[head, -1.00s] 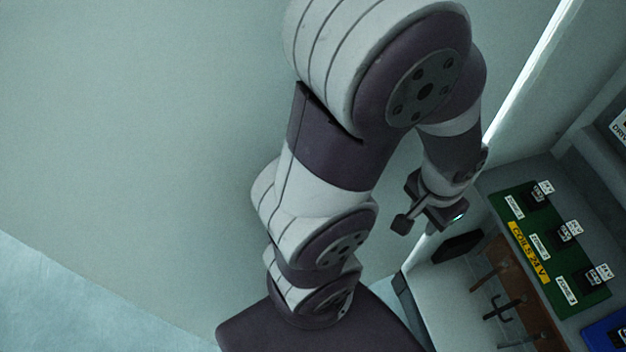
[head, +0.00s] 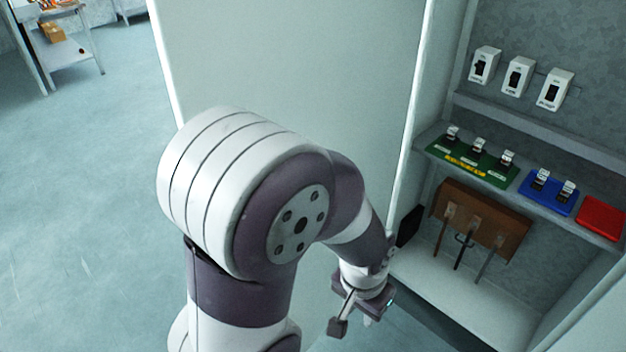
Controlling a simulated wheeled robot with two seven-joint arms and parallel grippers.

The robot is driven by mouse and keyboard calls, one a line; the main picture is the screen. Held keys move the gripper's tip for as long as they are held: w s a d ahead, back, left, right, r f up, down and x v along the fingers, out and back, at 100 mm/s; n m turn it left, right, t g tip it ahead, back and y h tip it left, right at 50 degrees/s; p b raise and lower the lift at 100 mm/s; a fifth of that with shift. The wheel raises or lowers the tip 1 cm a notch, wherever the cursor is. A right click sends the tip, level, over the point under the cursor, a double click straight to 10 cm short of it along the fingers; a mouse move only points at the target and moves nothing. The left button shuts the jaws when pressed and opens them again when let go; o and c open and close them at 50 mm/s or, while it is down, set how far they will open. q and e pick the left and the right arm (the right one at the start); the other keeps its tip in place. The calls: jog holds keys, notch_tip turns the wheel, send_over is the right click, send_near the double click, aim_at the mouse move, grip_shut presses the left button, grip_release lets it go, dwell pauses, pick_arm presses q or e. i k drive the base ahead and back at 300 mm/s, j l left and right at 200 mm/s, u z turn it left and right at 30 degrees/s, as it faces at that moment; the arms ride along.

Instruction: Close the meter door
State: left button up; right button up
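The meter door (head: 300,60) is a tall, plain pale panel. It stands open at the left of the cabinet, and my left arm covers much of its lower part. My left gripper (head: 352,322) points down in front of the lower right part of the door, by the cabinet's left side. One dark fingertip shows clearly, but the gap between the fingers is not clear. I see nothing held in it, and cannot tell whether it touches the door. My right gripper is not in view.
The cabinet's shelf (head: 560,128) holds white switch boxes (head: 519,76). Below are a green board (head: 470,163), a blue block (head: 548,192), a red block (head: 600,216) and a brown board with hooks (head: 485,215). A shelf unit (head: 72,52) stands far left; the floor between is clear.

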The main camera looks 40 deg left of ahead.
aim_at(338, 76)
jog(key=k+j+z, duration=0.2)
jog(key=k+j, duration=0.3)
jog(key=j, duration=0.3)
jog(key=k+j+z, duration=0.25)
jog(key=k+j, duration=0.35)
jog(key=j+z, duration=0.25)
jog(key=j, duration=2.05)
jog(key=k+j+u, duration=0.2)
jog(key=j+u, duration=0.15)
jog(key=j, duration=0.3)
jog(key=i, duration=0.05)
